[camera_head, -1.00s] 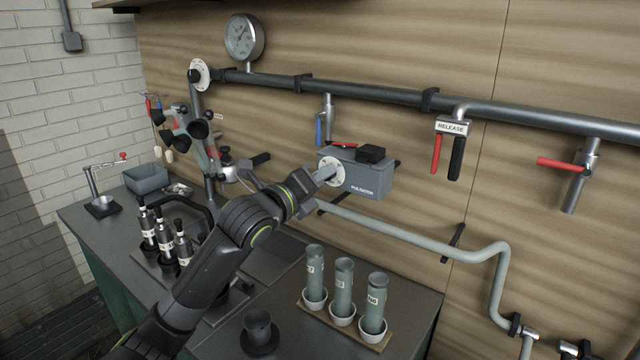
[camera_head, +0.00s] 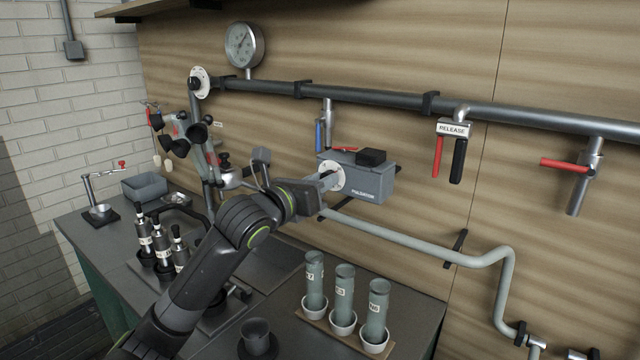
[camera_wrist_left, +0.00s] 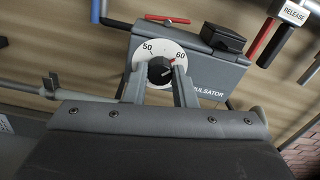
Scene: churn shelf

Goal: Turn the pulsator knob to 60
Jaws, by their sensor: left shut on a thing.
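The grey pulsator box (camera_head: 370,188) hangs under the dark pipe in the head view and also shows in the left wrist view (camera_wrist_left: 213,72). Its front has a white dial face (camera_wrist_left: 142,53) with marks 50 and 60. The round black pulsator knob (camera_wrist_left: 159,70) sits at the dial's centre. A small red mark on the knob points up and right, towards the 60 side; whether it is exactly on 60 I cannot tell. My left gripper (camera_head: 327,181) is shut on the knob, one finger on each side in the wrist view (camera_wrist_left: 161,82). My right gripper is not in view.
A black block (camera_head: 371,157) sits on the box. A blue-handled valve (camera_head: 319,134) is close above it, and a RELEASE lever (camera_head: 453,129) hangs to its right. A pale pipe (camera_head: 410,242) runs below. Tubes in cups (camera_head: 343,290) stand on the bench.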

